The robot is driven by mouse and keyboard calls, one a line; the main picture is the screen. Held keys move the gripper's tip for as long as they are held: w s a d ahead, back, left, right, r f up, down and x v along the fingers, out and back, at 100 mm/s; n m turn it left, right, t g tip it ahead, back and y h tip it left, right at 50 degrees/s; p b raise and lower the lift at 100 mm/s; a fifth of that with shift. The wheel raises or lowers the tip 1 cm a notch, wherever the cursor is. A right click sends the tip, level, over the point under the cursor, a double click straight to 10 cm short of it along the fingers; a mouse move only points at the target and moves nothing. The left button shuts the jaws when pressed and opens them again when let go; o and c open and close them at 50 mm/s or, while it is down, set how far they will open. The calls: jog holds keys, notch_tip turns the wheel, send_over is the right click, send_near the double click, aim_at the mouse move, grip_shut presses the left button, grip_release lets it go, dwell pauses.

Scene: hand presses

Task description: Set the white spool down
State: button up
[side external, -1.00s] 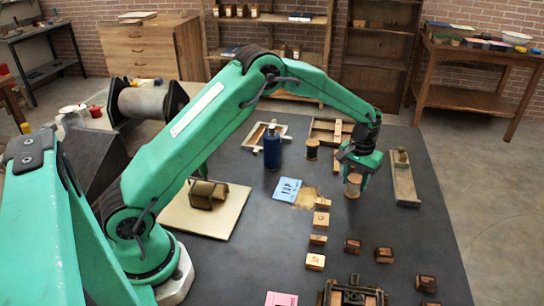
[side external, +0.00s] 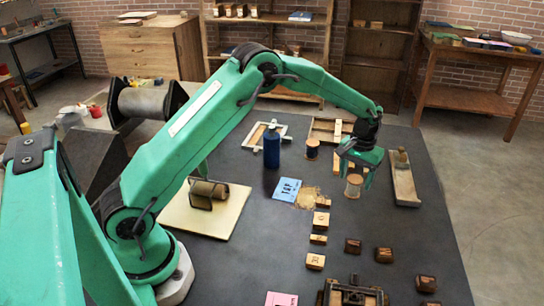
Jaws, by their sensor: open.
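The white spool (side external: 353,187), with pale wooden ends, stands upright on the dark table top. My gripper (side external: 357,178) is open right above and around the top of the spool, one finger on each side. The spool's upper end is partly close behind the fingers, and I cannot tell whether they touch it. A second spool, with dark blue thread (side external: 312,149), stands upright farther back to the left.
Several wooden letter blocks (side external: 316,262) lie in front. A dark blue bottle (side external: 271,147), a blue card (side external: 287,190) and a cream board (side external: 205,225) are to the left. A narrow wooden tray (side external: 404,185) lies to the right.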

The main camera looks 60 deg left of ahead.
aim_at(354, 179)
notch_tip(354, 179, up, 11)
dwell(0.5)
dwell(0.5)
jog(key=s+a+r+m+t, duration=0.2)
jog(key=s+r+t, duration=0.1)
jog(key=s+r, duration=1.15)
jog(key=s+f+t, duration=0.1)
jog(key=s+f, duration=0.1)
jog(key=s, duration=0.8)
jog(key=s+f+m+t, duration=0.1)
jog(key=s+f, duration=0.2)
jog(key=s, duration=0.7)
jog(key=shift+a+m+t, duration=0.25)
jog(key=shift+m+t, duration=0.05)
